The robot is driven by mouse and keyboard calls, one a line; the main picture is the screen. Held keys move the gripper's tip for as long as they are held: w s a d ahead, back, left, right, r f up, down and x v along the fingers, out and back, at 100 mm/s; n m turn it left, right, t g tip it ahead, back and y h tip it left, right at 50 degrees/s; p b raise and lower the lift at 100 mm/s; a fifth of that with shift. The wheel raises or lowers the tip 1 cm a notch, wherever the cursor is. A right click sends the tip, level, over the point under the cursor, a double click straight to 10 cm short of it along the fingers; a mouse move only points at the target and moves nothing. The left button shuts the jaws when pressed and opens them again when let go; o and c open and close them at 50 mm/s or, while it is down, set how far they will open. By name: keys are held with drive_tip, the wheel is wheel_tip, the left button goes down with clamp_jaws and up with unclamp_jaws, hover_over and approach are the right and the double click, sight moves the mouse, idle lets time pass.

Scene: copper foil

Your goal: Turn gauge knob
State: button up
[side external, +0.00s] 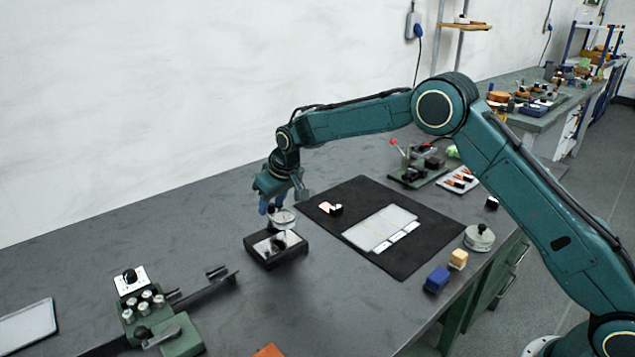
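A gauge (283,219) with a pale round face stands at the back of a black block (277,261) with a shiny top plate. A small dark round part, possibly a knob, sits on that plate. My gripper (271,209) points down just behind and above the gauge, its blue fingers partly hidden by the round face. I cannot tell whether the fingers touch the gauge or how far apart they are. Another dark knob (130,275) sits on a white plate of the green fixture at the left.
Blue (437,279) and yellow (458,259) blocks and a round lidded tin (479,238) stand near the front edge. A green fixture (178,335) is at left.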

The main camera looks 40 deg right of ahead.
drive_tip(key=m, duration=0.1)
drive_tip(key=m+h, duration=0.1)
drive_tip(key=m, duration=0.1)
drive_tip(key=shift+a+m, duration=0.2)
drive_tip(key=shift+m, duration=0.1)
drive_tip(key=v, duration=1.4)
drive_tip(key=s+d+r, duration=0.3)
drive_tip(key=s+r, duration=0.1)
drive_tip(key=s, duration=0.3)
drive_tip(key=s+d+r, duration=0.3)
drive_tip(key=s+r, duration=0.2)
drive_tip(key=s, duration=0.2)
drive_tip(key=shift+s+n, duration=0.25)
drive_tip(key=shift+n, duration=0.15)
drive_tip(key=shift+s+d+r, duration=0.1)
drive_tip(key=shift+d+r, duration=0.05)
drive_tip(key=shift+d, duration=0.05)
drive_tip(key=s+d+f, duration=0.2)
drive_tip(key=s, duration=1.2)
drive_tip(key=s+d+f+n+t, duration=0.1)
drive_tip(key=s+d+f, duration=0.1)
drive_tip(key=s, duration=1.2)
drive_tip(key=shift+d+f, duration=0.2)
drive_tip(key=shift+f, duration=0.05)
